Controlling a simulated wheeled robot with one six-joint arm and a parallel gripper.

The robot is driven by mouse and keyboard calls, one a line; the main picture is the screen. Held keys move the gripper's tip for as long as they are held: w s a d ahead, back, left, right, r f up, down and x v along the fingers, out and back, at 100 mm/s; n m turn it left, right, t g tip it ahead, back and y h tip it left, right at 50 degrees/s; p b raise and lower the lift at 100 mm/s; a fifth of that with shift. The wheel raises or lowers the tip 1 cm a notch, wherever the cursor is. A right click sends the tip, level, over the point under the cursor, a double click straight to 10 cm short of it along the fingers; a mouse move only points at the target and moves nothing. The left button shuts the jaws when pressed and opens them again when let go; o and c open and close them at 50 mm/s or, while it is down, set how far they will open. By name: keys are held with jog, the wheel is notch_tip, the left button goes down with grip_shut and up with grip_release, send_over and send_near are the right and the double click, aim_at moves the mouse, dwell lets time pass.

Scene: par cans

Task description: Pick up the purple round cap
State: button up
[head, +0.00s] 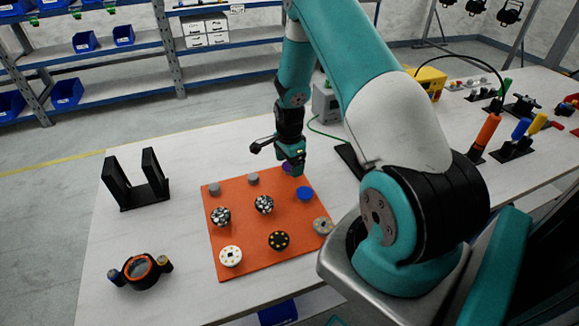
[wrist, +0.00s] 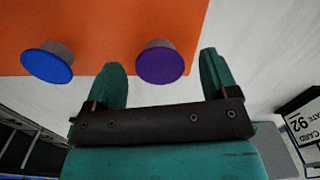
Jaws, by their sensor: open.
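The purple round cap (wrist: 160,66) stands near the edge of the orange mat (wrist: 110,20) in the wrist view, on a grey stem. It lies between the two green fingers of my gripper (wrist: 164,75), near the left finger, with space to the right one. The fingers are apart, and no contact with the cap is visible. In the head view, my gripper (head: 292,163) is over the mat's far right corner, and the purple cap (head: 287,168) is mostly hidden behind it.
A blue cap (wrist: 47,62) sits just left of the left finger; it also shows in the head view (head: 305,193). The white table (head: 175,235) has free room left of the mat.

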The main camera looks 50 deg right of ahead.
jog(key=c, duration=1)
jog(key=shift+r, duration=0.15)
